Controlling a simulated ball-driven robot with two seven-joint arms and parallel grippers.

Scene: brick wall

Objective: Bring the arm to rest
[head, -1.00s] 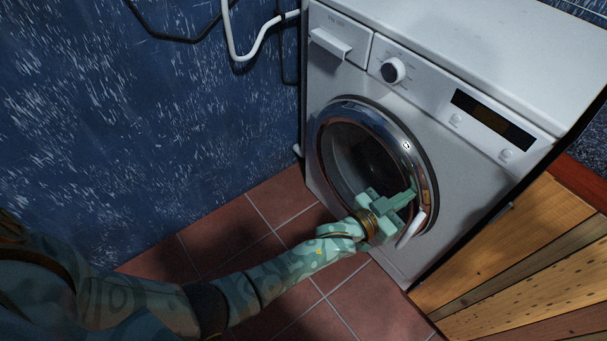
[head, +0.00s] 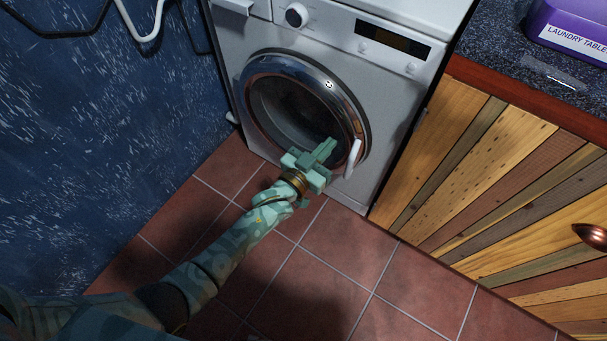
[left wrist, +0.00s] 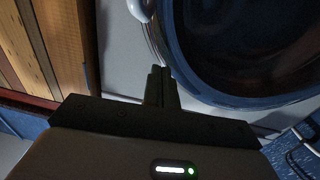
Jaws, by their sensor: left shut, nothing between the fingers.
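My left arm reaches in from the lower left of the head view. Its green left gripper (head: 328,148) is in front of the washing machine's round door (head: 352,112), near the door's lower right rim and left of the white handle (head: 354,153). The fingers are together with nothing between them. In the left wrist view the closed fingers (left wrist: 161,75) point toward the machine's front beside the dark door glass (left wrist: 245,45). I cannot tell whether the fingers touch the door. The door looks shut. My right gripper is not in view.
A white washing machine (head: 395,75) stands against the blue wall (head: 80,130). A striped wooden cabinet (head: 500,190) with a dark countertop (head: 500,50) is at the right, bearing a purple laundry box (head: 575,25). The red tiled floor (head: 330,270) is clear.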

